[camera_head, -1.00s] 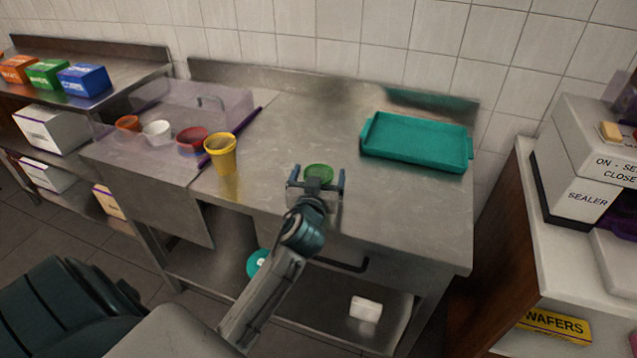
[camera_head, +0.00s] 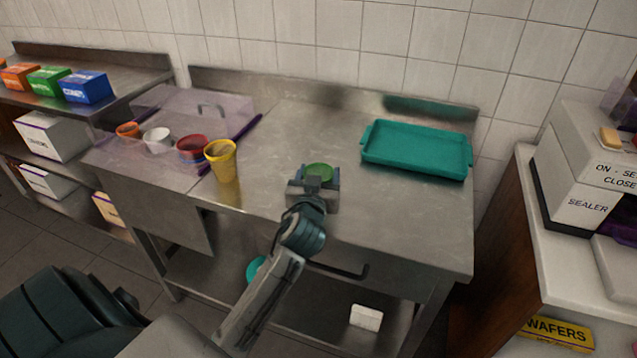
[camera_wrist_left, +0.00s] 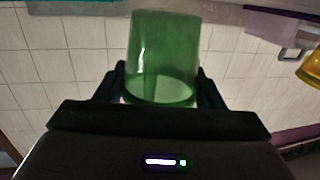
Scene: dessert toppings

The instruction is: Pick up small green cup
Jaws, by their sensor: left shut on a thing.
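The small green cup (camera_head: 319,170) is at the middle of the steel table in the head view, partly hidden behind my left gripper (camera_head: 316,178). In the left wrist view the green cup (camera_wrist_left: 163,55) fills the space between the two dark fingers of my left gripper (camera_wrist_left: 160,88). The fingers are shut on its sides. I cannot tell whether the cup still touches the table. My right gripper is not in view.
A yellow cup (camera_head: 222,161) stands to the left on the steel table (camera_head: 290,130). A clear bin with red, white and orange cups (camera_head: 157,139) is farther left. A teal tray (camera_head: 417,150) lies at the back right. The table's front right is clear.

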